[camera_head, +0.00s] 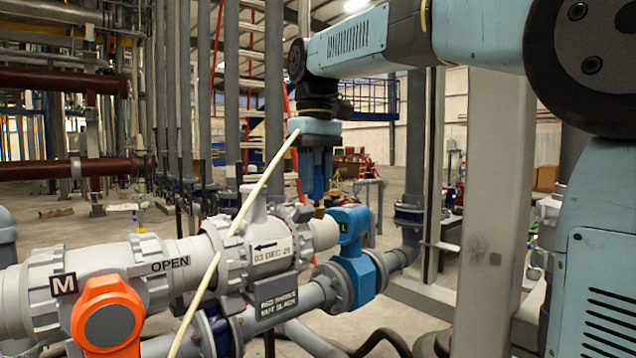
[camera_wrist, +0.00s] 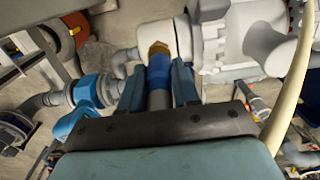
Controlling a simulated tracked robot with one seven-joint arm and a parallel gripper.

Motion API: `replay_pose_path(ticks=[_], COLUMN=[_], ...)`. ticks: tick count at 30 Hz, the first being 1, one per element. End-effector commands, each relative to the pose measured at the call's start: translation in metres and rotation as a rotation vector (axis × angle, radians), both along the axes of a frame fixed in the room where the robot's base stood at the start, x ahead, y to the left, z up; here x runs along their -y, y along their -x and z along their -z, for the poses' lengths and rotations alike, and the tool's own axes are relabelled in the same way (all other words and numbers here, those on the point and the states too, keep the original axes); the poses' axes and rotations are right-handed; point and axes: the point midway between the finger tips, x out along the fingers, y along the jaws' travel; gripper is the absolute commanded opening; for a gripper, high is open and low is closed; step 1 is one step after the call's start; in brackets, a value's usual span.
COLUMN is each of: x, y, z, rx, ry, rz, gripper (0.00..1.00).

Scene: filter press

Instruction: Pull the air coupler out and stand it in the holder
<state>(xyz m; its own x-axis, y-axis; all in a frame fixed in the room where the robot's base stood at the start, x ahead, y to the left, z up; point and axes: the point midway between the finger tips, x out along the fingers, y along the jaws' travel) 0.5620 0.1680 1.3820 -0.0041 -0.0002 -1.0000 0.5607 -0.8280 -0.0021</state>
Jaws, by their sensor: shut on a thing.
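My gripper (camera_head: 318,196) points down behind the grey pipe fittings in the head view. In the wrist view my gripper (camera_wrist: 160,82) is shut on the air coupler (camera_wrist: 158,68), one finger on each side. The coupler has a blue sleeve, a grey lower part and a brass end (camera_wrist: 158,48). The brass end also shows just below the fingers in the head view. It lies close to the pale pipe end; I cannot tell whether it is still plugged in or touching. I cannot make out the holder in either view.
A blue valve (camera_head: 352,250) stands just right of my gripper and shows at left in the wrist view (camera_wrist: 88,92). A grey post (camera_head: 495,200) stands at right.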

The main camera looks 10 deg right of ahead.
Motion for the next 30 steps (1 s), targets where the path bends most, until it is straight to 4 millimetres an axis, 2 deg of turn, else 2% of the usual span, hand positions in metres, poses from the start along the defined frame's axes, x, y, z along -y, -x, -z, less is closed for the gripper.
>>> replay_pose_path(ticks=[30], x=[0.0], y=[0.0], z=[-0.034], rx=[0.004], ry=[-0.001], rz=[0.001], gripper=[0.0])
